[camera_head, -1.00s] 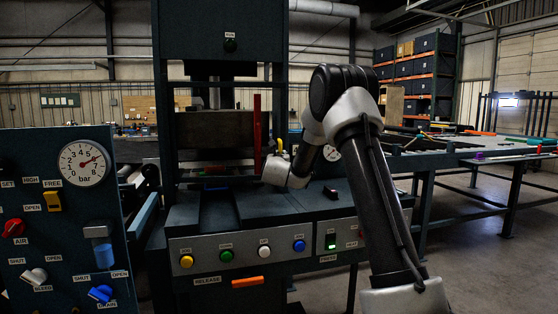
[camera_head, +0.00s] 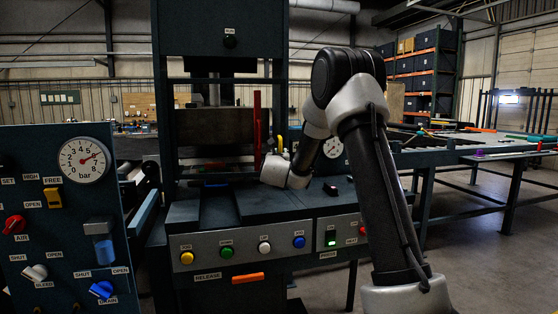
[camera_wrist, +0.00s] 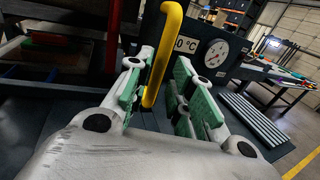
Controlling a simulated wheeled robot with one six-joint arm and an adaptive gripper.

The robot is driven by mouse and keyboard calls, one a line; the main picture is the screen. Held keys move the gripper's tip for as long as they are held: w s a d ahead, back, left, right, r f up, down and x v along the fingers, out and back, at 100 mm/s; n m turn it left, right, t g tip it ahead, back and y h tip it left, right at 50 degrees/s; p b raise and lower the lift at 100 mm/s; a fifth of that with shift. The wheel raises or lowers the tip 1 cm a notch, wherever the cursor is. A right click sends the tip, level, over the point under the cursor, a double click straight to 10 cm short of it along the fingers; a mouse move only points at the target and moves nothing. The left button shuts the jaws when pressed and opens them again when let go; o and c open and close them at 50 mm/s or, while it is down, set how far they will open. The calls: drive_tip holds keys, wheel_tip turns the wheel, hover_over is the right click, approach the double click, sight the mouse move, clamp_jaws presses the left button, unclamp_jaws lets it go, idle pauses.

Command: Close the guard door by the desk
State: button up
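A yellow upright handle (camera_wrist: 162,55) rises between the two green-padded fingers of my gripper (camera_wrist: 158,92) in the wrist view. The fingers are open on either side of it, and gaps show beside the bar. The handle also shows small beside my wrist in the head view (camera_head: 280,145). A red upright bar (camera_head: 257,130) stands at the front of the press opening and shows in the wrist view (camera_wrist: 113,40). It may be the guard door's edge; I cannot make out the door panel. My arm hides part of the press's right side.
The press desk (camera_head: 235,205) has coloured buttons along its front. A valve panel with a bar gauge (camera_head: 82,161) stands at left. A round gauge (camera_wrist: 216,53) is right of the handle. A long table (camera_head: 470,155) stands at right, with open floor before it.

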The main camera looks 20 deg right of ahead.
drive_tip(key=v, duration=0.8)
drive_tip(key=shift+d, duration=0.1)
drive_tip(key=shift+c, duration=0.5)
